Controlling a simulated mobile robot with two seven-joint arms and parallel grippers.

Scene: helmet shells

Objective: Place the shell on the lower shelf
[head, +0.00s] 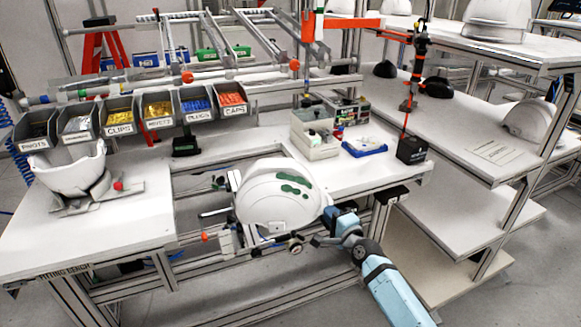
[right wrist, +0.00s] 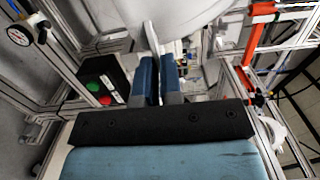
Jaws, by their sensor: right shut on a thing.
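A white helmet shell (head: 262,208) with dark green patches is in front of the workbench in the head view. My right gripper (head: 327,226) comes in from the lower right and is shut at the shell's lower right edge. In the right wrist view the blue fingers (right wrist: 159,78) close on a thin rim of the white shell (right wrist: 195,15). The rack at the right has a lower shelf (head: 515,212) below the middle shelf (head: 455,132), and a lowest board (head: 430,268) near the floor. My left gripper is not in view.
Another white shell (head: 68,170) sits in a fixture on the left bench. Labelled part bins (head: 120,113) line the back. A white helmet (head: 530,122) and a black box (head: 411,150) stand on the rack and bench. The lower rack boards look bare where visible.

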